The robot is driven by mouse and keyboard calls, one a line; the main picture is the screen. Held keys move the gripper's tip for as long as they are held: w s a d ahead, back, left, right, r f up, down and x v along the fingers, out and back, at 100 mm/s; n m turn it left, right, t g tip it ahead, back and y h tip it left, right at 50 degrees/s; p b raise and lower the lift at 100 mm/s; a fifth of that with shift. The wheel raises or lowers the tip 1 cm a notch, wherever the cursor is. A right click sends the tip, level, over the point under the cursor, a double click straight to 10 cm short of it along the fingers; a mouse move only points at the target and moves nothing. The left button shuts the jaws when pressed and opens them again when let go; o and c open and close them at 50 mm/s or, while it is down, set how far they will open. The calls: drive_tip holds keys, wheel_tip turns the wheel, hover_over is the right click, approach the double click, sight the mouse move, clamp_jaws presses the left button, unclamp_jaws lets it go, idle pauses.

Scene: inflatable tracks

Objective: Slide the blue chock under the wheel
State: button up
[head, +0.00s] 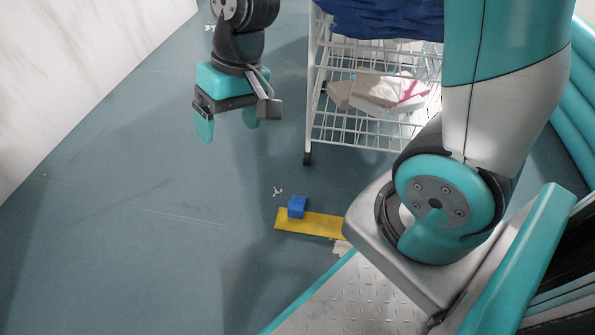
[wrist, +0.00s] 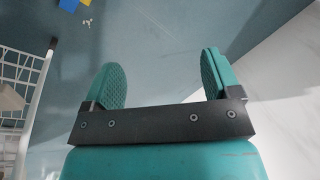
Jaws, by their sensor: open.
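The blue chock (head: 297,206) is a small block resting on the left part of a flat yellow strip (head: 312,225) on the floor. In the wrist view a bit of the blue chock (wrist: 69,4) shows at the top edge. A small dark wheel (head: 308,158) is at the foot of the white wire trolley's near left post, behind the chock and apart from it. My gripper (head: 227,128) is open and empty, held above the floor left of the trolley, up and left of the chock. Its two teal fingers also show in the wrist view (wrist: 160,72).
The white wire trolley (head: 312,95) holds boxes (head: 372,92) on a shelf and dark blue cloth on top. Pale scraps (head: 278,191) lie near the chock. A metal plate (head: 345,300) with a teal edge is at front right. The floor at left is clear up to a pale wall.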

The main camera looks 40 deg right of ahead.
drive_tip(key=w+d+f+m+h, duration=0.1)
drive_tip(key=w+d+f+m, duration=0.25)
drive_tip(key=f, duration=0.35)
drive_tip(key=w+d+f+m, duration=0.2)
drive_tip(key=w+d+f, duration=0.1)
drive_tip(key=d+f, duration=0.25)
drive_tip(key=m+h+p, duration=0.2)
drive_tip(key=m, duration=0.4)
approach(297, 201)
drive_tip(key=shift+n+g, duration=0.25)
drive_tip(key=shift+g, duration=0.05)
wheel_tip(297, 201, down, 11)
drive_tip(key=b, duration=1)
drive_tip(key=shift+w+a+r, duration=0.1)
drive_tip(key=shift+w+a, duration=0.05)
drive_tip(key=c, duration=1.1)
drive_tip(key=shift+w+d+b, duration=0.75)
drive_tip(key=shift+w+d, duration=0.6)
drive_tip(key=shift+d, duration=0.4)
drive_tip(key=shift+w+d+b, duration=0.7)
drive_tip(key=shift+w+d, duration=0.7)
drive_tip(key=shift+d, duration=0.35)
drive_tip(key=shift+w+d+b, duration=0.75)
drive_tip(key=shift+w+d, duration=0.6)
drive_tip(key=shift+d, duration=0.4)
